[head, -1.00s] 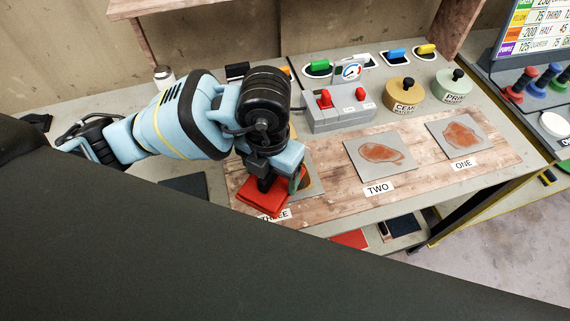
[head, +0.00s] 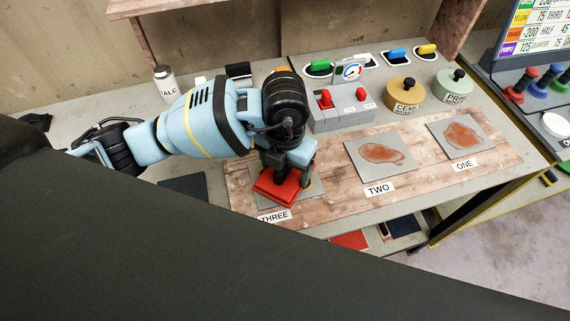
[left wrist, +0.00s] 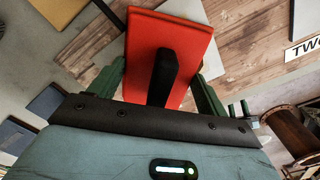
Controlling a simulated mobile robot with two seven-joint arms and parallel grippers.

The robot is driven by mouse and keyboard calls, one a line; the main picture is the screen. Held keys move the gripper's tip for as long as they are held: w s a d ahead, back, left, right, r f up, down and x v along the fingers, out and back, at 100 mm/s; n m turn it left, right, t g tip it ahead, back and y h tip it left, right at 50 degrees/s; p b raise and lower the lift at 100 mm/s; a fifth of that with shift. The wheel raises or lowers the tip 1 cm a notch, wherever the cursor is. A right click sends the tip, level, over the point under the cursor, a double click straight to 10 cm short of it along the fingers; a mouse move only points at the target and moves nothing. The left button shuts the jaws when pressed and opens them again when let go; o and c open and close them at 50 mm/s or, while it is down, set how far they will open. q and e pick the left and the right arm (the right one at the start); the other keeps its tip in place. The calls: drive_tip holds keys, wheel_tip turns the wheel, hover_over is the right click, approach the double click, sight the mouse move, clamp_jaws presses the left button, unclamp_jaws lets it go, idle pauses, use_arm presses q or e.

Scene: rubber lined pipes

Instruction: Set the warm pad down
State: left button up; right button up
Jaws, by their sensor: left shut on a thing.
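The warm pad (head: 277,190) is a red block with a black handle. In the head view it is at the square plate (head: 314,190) by the label THREE, covering much of it. I cannot tell whether it touches the plate. My left gripper (head: 284,172) is above it, pointing down. In the left wrist view the pad (left wrist: 196,45) shows its red face and black handle between the green fingers of my left gripper (left wrist: 160,82), which is shut on it. My right gripper is not in view.
Plates with brown patches lie at TWO (head: 382,152) and ONE (head: 461,136). A grey switch box (head: 342,117) with red levers stands behind. Tan (head: 405,96) and pale green (head: 453,87) tins stand at the back right. A white bottle (head: 164,84) stands at the back left.

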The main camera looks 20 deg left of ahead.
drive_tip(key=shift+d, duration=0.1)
use_arm(q)
drive_tip(key=o, duration=1.5)
drive_tip(key=shift+f, duration=0.1)
drive_tip(key=shift+c, duration=0.2)
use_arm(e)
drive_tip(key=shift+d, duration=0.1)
use_arm(q)
wheel_tip(320, 180, up, 12)
drive_tip(key=shift+f+p, duration=0.1)
drive_tip(key=shift+p, duration=0.5)
drive_tip(key=shift+r, duration=0.25)
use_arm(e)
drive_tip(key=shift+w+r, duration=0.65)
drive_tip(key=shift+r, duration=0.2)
